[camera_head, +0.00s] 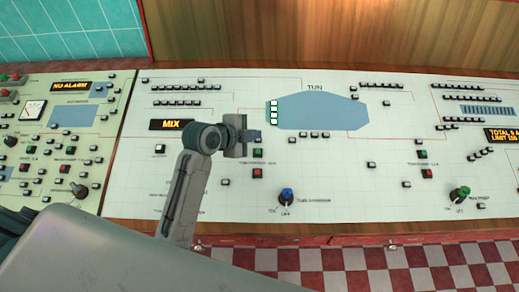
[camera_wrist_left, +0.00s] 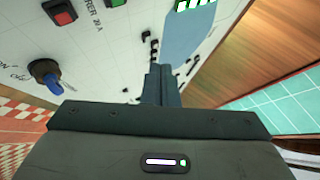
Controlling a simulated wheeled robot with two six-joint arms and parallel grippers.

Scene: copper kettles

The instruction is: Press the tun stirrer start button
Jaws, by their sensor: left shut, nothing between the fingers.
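The tun section of the pale control panel (camera_head: 330,180) has a green button (camera_head: 257,153) above a red button (camera_head: 258,173), with a small label between them. In the left wrist view the green button (camera_wrist_left: 117,2) is cut by the top edge, and the red button (camera_wrist_left: 60,12) is beside a label ending "RER 20 A". My left gripper (camera_head: 252,137) is shut and empty, just above and left of the green button in the head view. Its closed fingers (camera_wrist_left: 161,85) point at the panel; their gap to it is unclear. My right gripper is not in view.
A blue knob (camera_head: 287,196) stands below the red button. A blue tun shape (camera_head: 325,110) with lit green bars is above right. Several small black switches surround it. Another green button (camera_head: 422,154) and red button (camera_head: 427,174) are farther right. A "MIX" display (camera_head: 171,125) is left.

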